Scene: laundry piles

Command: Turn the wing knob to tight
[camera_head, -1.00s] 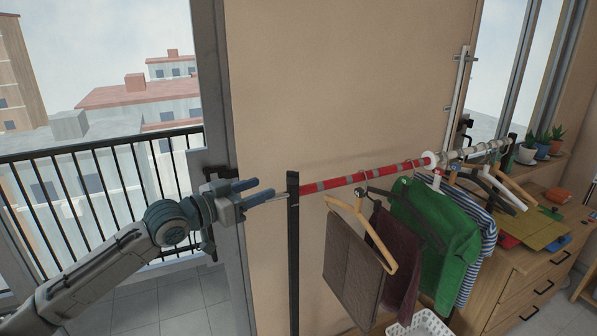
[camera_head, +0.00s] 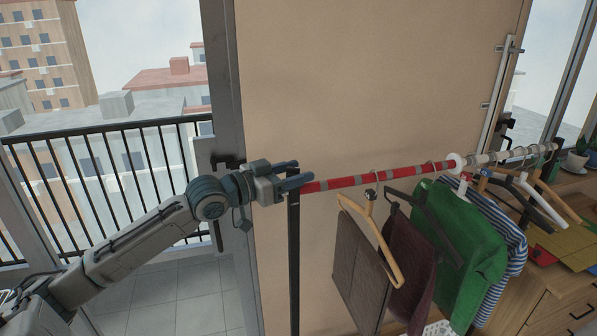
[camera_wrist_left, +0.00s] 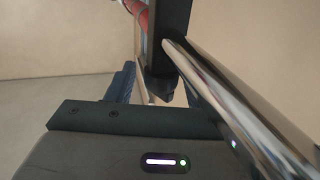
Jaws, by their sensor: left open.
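My left gripper (camera_head: 294,174) is open at the near end of the red-and-grey rail (camera_head: 360,180), by the top of the black post (camera_head: 293,245). In the left wrist view, its dark blue fingers (camera_wrist_left: 158,88) stand apart. The black post end (camera_wrist_left: 158,50) reaches toward the gap between them. A shiny metal bar (camera_wrist_left: 230,110) slants past the right finger, and part of the red rail (camera_wrist_left: 136,9) shows behind. I cannot make out the wing knob clearly; the gripper may hide it. I cannot tell whether the fingers touch anything. My right gripper is out of view.
Trousers (camera_head: 360,268), a maroon garment (camera_head: 408,258), a green top (camera_head: 460,235) and a striped shirt (camera_head: 505,260) hang from the rail. A wooden dresser (camera_head: 530,305) stands at the right. The balcony railing (camera_head: 100,165) is at the left. The wall (camera_head: 370,80) is behind.

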